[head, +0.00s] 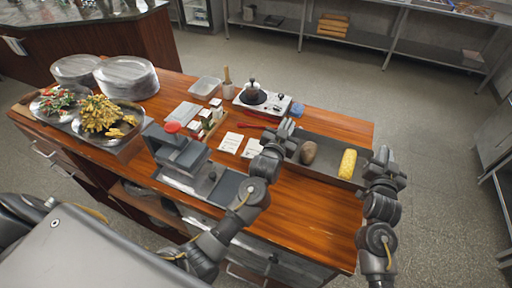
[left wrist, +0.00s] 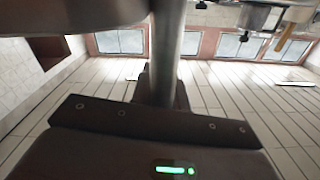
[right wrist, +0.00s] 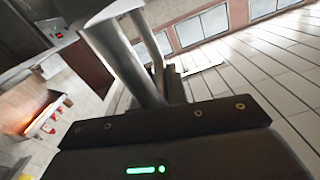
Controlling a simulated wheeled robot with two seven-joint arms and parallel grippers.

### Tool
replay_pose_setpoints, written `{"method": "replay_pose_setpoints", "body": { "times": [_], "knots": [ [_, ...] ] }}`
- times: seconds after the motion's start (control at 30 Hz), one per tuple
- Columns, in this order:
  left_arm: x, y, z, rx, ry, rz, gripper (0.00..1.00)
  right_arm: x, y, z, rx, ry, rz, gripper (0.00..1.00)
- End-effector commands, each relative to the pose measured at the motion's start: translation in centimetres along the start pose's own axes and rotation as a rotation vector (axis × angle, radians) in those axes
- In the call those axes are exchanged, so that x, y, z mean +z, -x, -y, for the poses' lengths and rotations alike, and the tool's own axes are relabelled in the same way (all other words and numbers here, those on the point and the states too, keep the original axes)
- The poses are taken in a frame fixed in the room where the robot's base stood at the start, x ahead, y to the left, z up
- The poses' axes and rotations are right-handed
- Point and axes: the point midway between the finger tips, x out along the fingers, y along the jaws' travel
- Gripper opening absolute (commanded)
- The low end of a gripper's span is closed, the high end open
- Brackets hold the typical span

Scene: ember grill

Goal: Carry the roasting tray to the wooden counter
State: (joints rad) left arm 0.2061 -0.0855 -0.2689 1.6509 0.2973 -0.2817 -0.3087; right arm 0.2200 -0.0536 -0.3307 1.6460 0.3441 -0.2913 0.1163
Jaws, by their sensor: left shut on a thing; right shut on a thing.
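The dark grey roasting tray (head: 328,158) is at the right end of the wooden counter (head: 310,210) in the head view. A brown potato (head: 308,152) and a yellow corn cob (head: 348,163) lie in it. My left gripper (head: 283,136) is shut on the tray's left end, and my right gripper (head: 382,163) is shut on its right end. The tray looks about level; I cannot tell whether its underside touches the counter. The wrist views show a metal bar by each gripper but not the tray's inside.
Left of the tray are a register (head: 178,152), white cards (head: 231,142), a small scale-like device (head: 262,99) and a blue item (head: 297,109). The counter's front right is bare.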

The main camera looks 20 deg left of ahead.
Motion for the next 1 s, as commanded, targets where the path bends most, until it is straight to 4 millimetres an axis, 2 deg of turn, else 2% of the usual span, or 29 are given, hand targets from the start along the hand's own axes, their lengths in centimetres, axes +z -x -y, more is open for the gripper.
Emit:
{"method": "replay_pose_setpoints", "body": {
  "times": [0.03,0.17,0.2,0.33,0.7,0.87,1.0],
  "knots": [
    [0.7,0.0,-0.1,0.001,-0.003,0.0,0.0,0.3,-0.1,-0.3,0.005,-0.003,-0.009,0.0],
    [1.6,0.0,-0.3,0.001,-0.003,0.0,0.0,1.2,-0.1,-0.5,0.005,-0.003,-0.009,0.0],
    [1.3,0.0,-0.3,0.002,-0.003,0.003,0.21,0.9,-0.1,-0.5,0.006,-0.003,-0.006,0.21],
    [1.2,0.0,-0.2,0.001,-0.002,0.002,0.38,0.9,0.0,-0.4,0.004,-0.002,-0.004,0.38],
    [1.1,0.6,-0.2,0.0,0.0,0.001,0.38,1.0,0.0,-0.3,0.001,-0.001,-0.001,0.38],
    [1.2,3.2,-0.2,0.001,0.001,0.002,0.38,1.1,0.0,-0.2,0.001,0.0,-0.001,0.38],
    [1.2,6.3,-0.3,0.002,0.0,0.003,0.38,1.1,0.0,-0.2,0.001,0.0,-0.001,0.38]
  ]
}}
